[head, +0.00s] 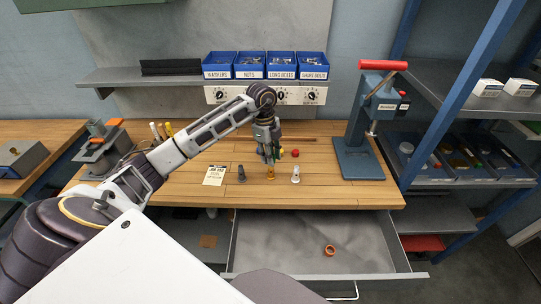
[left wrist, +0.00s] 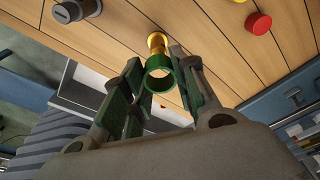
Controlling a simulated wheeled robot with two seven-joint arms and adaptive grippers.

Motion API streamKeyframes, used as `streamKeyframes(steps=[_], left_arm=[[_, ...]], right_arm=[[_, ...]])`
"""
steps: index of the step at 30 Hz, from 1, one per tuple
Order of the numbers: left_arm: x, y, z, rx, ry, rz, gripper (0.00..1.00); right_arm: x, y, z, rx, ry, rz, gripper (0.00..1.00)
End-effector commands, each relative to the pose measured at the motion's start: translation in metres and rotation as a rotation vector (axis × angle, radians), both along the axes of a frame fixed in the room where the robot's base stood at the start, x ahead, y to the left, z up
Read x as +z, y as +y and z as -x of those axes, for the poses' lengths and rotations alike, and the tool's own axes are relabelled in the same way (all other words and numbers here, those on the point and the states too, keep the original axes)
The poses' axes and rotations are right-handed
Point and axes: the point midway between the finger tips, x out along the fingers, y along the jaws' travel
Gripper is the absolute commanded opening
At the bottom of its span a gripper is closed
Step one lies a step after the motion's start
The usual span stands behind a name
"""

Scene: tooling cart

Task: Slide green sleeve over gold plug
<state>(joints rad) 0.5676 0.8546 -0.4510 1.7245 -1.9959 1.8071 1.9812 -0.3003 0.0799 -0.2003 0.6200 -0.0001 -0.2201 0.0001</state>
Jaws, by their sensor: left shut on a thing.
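My left gripper (head: 269,157) reaches in from the left and points down over the wooden bench. It is shut on the green sleeve (left wrist: 160,76), a short open ring seen between the fingers in the left wrist view. The gold plug (head: 270,174) stands upright on the bench just below the gripper. In the left wrist view the gold plug (left wrist: 157,42) shows just beyond the sleeve, nearly in line with it. I cannot tell whether sleeve and plug touch. The sleeve is mostly hidden by the fingers in the head view. My right gripper is not in view.
A dark grey plug (head: 241,174) and a pale plug (head: 295,175) flank the gold one. A red button (head: 295,153) is behind. A blue press (head: 358,155) stands at right. A card (head: 215,175) lies at left. The open drawer (head: 290,243) holds an orange ring (head: 329,250).

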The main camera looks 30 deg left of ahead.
Motion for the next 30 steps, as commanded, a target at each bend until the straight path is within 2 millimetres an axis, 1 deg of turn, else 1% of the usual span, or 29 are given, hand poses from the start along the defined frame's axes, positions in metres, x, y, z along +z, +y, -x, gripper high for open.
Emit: streamKeyframes(steps=[30], left_arm=[[-0.0011, -0.0003, 0.0001, 0.000, 0.000, -0.001, 0.20]], right_arm=[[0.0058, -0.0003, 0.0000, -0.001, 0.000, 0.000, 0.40]])
